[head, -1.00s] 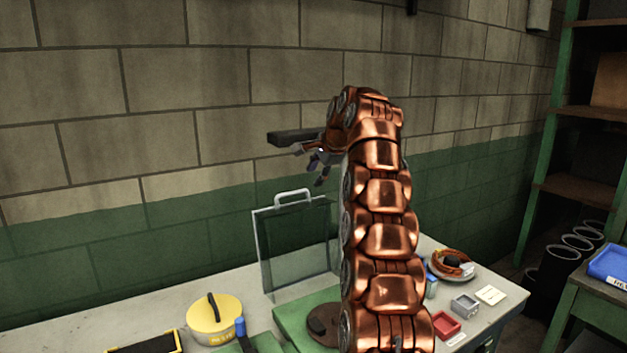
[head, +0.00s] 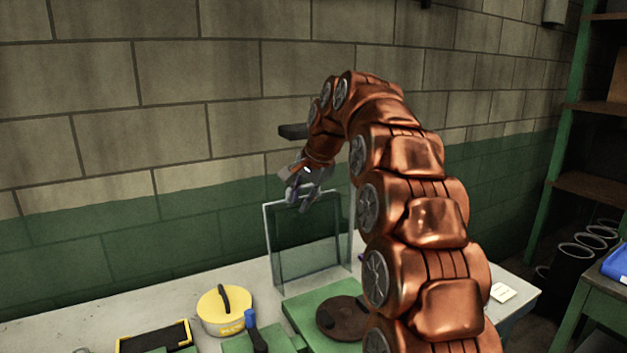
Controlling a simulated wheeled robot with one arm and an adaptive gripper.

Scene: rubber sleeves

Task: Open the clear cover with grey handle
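The clear cover (head: 308,250) is a see-through pane in a pale frame. It stands upright at the back of a green base (head: 305,305) on the bench. My gripper (head: 303,200) is at the middle of the cover's top edge, where the grey handle is. The fingers overlap the handle and mostly hide it. I cannot tell whether they touch it or are closed on it.
A yellow round container (head: 225,312) with a black handle stands left of the base. A dark round piece (head: 341,317) lies on the base. A blue-topped tool (head: 253,328) lies between them. The wall (head: 120,170) is close behind.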

